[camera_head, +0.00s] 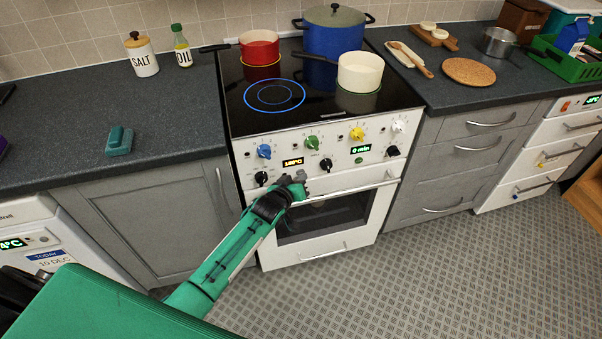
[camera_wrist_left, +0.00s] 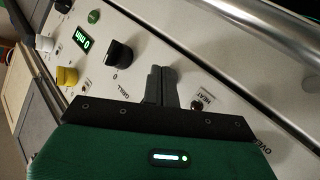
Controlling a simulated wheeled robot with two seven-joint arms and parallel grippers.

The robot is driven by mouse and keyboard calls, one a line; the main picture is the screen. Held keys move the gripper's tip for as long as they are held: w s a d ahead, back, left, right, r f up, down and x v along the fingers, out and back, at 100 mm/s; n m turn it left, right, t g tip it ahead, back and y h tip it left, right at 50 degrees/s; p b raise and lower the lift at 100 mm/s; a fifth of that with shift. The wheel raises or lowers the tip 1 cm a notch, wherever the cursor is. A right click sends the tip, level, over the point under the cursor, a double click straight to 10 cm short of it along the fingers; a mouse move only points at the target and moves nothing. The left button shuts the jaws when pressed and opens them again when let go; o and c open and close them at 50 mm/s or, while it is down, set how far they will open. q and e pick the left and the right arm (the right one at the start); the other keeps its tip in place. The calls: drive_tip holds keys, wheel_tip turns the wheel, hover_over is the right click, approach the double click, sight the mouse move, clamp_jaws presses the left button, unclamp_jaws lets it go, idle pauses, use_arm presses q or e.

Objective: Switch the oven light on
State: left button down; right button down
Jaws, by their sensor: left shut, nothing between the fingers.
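The white oven (camera_head: 335,246) stands in the middle of the head view, with a dark door window (camera_head: 325,219). My left gripper (camera_head: 297,185) is shut and empty, in front of the lower left part of its control panel. In the left wrist view the shut fingers (camera_wrist_left: 161,84) point at the panel (camera_wrist_left: 150,30), between a black knob (camera_wrist_left: 118,53) marked GRILL and a small dark part (camera_wrist_left: 196,105) by a HEAT label. I cannot tell whether the fingertips touch the panel. I cannot make out which control is the light switch. My right gripper is not in view.
The oven handle (camera_head: 352,190) runs below the panel, close to the gripper. Blue (camera_head: 264,151), green (camera_head: 312,142), yellow (camera_head: 357,134) and white knobs (camera_head: 398,126) line the panel. Pots stand on the black hob (camera_head: 300,112). The floor (camera_head: 430,275) before the oven is clear.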

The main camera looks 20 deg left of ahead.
use_arm(q)
drive_tip(key=shift+w+a, duration=0.1)
idle(0.5)
drive_tip(key=shift+s+d+p, duration=0.2)
drive_tip(key=shift+s+p, duration=0.05)
drive_tip(key=shift+p, duration=0.05)
drive_tip(key=shift+s+d, duration=0.15)
drive_tip(key=shift+s, duration=0.1)
drive_tip(key=shift+s+d+p, duration=0.35)
drive_tip(key=shift+s+p, duration=0.2)
drive_tip(key=shift+p, duration=0.15)
drive_tip(key=s+d, duration=0.1)
drive_tip(key=s+p, duration=0.1)
drive_tip(key=s+d+p, duration=0.1)
drive_tip(key=s, duration=0.1)
drive_tip(key=shift+d, duration=0.3)
